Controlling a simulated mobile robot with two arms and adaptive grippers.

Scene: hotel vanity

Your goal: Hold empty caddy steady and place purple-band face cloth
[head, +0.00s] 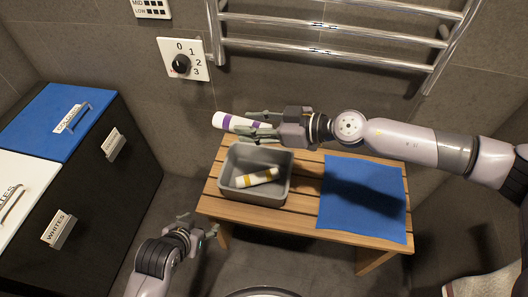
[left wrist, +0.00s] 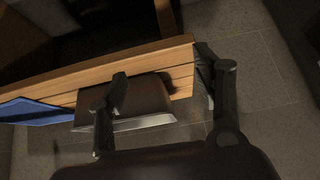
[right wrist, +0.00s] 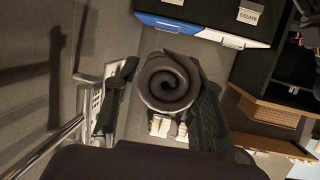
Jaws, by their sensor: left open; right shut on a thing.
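The grey caddy (head: 240,190) stands on the wooden bench and holds a white rolled cloth with gold bands (head: 257,177). My right gripper (head: 252,124) is shut on the purple-band face cloth (head: 228,122), a white roll, above the back edge of the caddy. In the right wrist view the rolled end of the purple-band cloth (right wrist: 167,82) sits between the fingers. My left gripper (head: 199,225) is open and empty, off the bench's front left corner and apart from the caddy. The caddy's side (left wrist: 148,97) shows in the left wrist view, partly behind a finger.
The slatted bench (head: 300,222) carries a blue cloth or mat (head: 362,199) right of the caddy. A towel rail (head: 330,50) and a dial (head: 182,65) are on the wall behind. Black cabinets with blue (head: 48,120) and white tops stand at left.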

